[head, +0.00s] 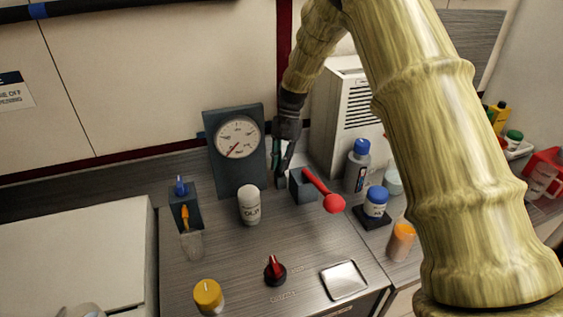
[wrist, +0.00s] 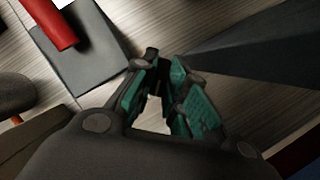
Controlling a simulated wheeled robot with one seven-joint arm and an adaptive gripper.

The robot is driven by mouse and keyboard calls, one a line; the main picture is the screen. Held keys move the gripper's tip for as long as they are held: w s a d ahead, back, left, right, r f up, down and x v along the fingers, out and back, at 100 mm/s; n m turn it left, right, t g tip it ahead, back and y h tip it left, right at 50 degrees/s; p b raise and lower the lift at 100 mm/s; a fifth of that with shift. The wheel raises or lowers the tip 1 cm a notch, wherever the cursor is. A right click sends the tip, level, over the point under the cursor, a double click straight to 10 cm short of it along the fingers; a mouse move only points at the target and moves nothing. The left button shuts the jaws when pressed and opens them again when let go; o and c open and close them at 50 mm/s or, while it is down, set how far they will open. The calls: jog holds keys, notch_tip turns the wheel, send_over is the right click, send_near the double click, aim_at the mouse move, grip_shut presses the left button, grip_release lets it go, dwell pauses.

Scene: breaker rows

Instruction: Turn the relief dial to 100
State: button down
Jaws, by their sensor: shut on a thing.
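A yellow knob (head: 208,295) with a pale mark on top and a red-and-black pointer knob (head: 275,270) stand on the bench front. Small lettering near the red one is unreadable, so I cannot tell which is the relief dial. A round gauge (head: 237,137) on a dark panel has a red needle pointing lower left. My gripper (head: 281,180) is between this panel and the red-lever block, low over the bench, away from both knobs. In the wrist view, its green-padded fingers (wrist: 164,84) are close together on something dark that I cannot identify.
A red lever (head: 325,192) sticks out of a grey block (head: 302,186) right beside my gripper. A white jar (head: 250,205) stands in front of the gauge. A blue-and-orange switch box (head: 184,205) is left. Bottles and a square metal plate (head: 344,280) are right.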

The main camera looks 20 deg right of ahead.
jog(key=shift+r+n, duration=0.1)
jog(key=shift+n, duration=0.2)
jog(key=shift+n+h+p, duration=0.4)
jog(key=shift+n+p, duration=0.4)
jog(key=shift+p, duration=0.15)
jog(key=shift+w+a+n+g+h+p, duration=0.1)
jog(key=shift+n+g+h+p, duration=0.5)
jog(key=shift+n, duration=1.2)
jog(key=shift+p, duration=0.35)
jog(key=c, duration=1.7)
grip_release()
jog(key=shift+v, duration=3.95)
